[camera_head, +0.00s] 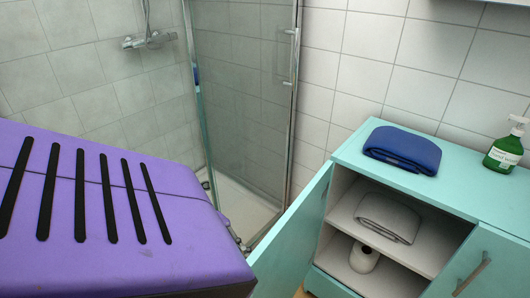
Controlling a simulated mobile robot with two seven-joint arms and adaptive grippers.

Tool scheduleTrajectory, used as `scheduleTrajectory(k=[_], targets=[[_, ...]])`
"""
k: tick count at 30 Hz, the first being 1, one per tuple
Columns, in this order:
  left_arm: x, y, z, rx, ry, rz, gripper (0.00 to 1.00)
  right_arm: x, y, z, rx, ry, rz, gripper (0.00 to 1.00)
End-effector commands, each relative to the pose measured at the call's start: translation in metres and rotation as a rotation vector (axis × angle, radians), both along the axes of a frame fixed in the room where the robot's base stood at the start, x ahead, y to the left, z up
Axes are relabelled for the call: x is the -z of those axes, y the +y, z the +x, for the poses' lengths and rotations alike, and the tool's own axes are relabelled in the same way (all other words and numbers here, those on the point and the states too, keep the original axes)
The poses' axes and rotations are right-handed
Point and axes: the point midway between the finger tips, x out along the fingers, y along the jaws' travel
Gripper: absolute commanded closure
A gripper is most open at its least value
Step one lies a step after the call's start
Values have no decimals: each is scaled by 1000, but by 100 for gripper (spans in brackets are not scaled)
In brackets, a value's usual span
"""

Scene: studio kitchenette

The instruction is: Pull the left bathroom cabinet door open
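The left cabinet door (290,248) of the turquoise bathroom cabinet (345,152) stands swung wide open to the left. The left compartment is exposed. A folded grey towel (388,216) lies on its inner shelf (415,245), and a white toilet roll (361,260) is below. The right door (488,268) is shut, with a metal bar handle (472,276). Small grey metal parts (238,238) show just left of the open door; I cannot tell whether they belong to my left gripper or the door's handle. No fingertips are clearly visible. My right gripper is out of view.
A large purple block with black stripes (105,215) fills the lower left and hides what lies behind it. A glass shower screen (243,90) stands behind the door. A folded blue towel (402,149) and a green soap bottle (505,150) are on the cabinet top.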

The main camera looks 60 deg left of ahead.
Motion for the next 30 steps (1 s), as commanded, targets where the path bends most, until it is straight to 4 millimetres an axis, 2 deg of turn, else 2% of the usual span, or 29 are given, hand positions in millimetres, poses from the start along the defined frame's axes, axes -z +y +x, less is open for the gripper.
scheduleTrajectory(k=[3, 9, 22, 23, 27, 30], targets=[[3, 13, -4, -4, 4, 4, 100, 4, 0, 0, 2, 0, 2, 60], [2, 24, -7, -4, 3, 4, 100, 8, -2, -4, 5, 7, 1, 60], [2, 26, -7, -5, 3, 4, 100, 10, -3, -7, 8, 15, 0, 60], [2, 26, -7, -5, 3, 4, 90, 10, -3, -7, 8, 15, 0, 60], [2, 26, -7, -5, 2, 4, 72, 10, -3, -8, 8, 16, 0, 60], [1, 26, -7, -5, 2, 3, 72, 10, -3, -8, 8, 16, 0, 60]])
